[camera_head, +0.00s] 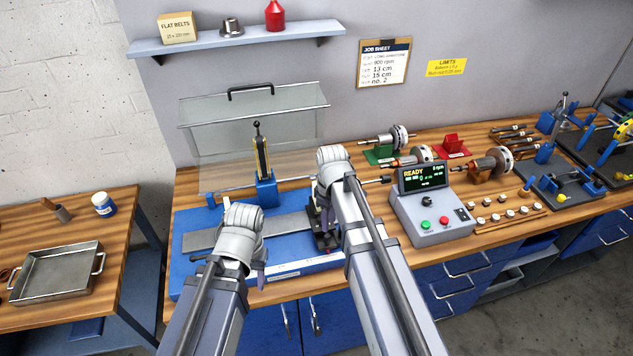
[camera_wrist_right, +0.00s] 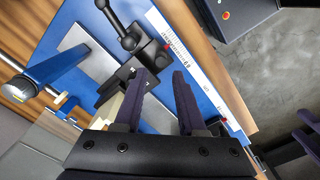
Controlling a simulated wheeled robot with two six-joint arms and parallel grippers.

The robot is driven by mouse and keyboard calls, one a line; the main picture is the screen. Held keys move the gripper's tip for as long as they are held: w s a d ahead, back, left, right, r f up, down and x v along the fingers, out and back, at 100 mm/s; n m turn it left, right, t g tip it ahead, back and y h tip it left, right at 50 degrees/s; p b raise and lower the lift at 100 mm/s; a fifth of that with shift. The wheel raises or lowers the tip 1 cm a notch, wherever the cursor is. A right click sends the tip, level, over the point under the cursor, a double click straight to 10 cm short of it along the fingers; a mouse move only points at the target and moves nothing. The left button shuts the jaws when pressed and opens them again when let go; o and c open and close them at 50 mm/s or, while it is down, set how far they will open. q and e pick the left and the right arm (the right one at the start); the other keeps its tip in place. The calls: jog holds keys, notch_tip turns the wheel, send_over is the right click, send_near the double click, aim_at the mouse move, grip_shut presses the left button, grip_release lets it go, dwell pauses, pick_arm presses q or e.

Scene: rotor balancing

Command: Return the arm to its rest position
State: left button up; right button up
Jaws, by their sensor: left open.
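My left arm comes in from the lower left of the head view. Its gripper (camera_head: 262,278) hangs over the front of the blue balancing machine base (camera_head: 186,272), mostly hidden by its own wrist; it is open. My right arm reaches over the right end of that base. Its gripper (camera_head: 326,217) is largely hidden behind the wrist in the head view. In the right wrist view my right gripper (camera_wrist_right: 162,84) shows two purple fingers apart with nothing held between them. A black clamp with a ball-ended lever (camera_wrist_right: 128,40) stands just beyond the fingertips.
A control box (camera_head: 432,215) reading READY stands right of my right arm. A clear hinged cover (camera_head: 225,140) is raised behind the machine. Rotors on stands (camera_head: 388,140) and a row of small weights (camera_head: 505,208) lie to the right. A metal tray (camera_head: 58,275) is on the left table.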

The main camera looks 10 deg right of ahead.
jog(key=s+a+f+m+b, duration=0.2)
jog(key=s+a+f+b, duration=0.1)
jog(key=s+a, duration=0.2)
jog(key=s+a+f+m+h+b, duration=0.1)
jog(key=s+a+f+m+b, duration=0.2)
jog(key=s+a, duration=0.3)
jog(key=s, duration=0.3)
jog(key=shift+s+m, duration=0.3)
jog(key=shift+c, duration=0.3)
dwell(0.8)
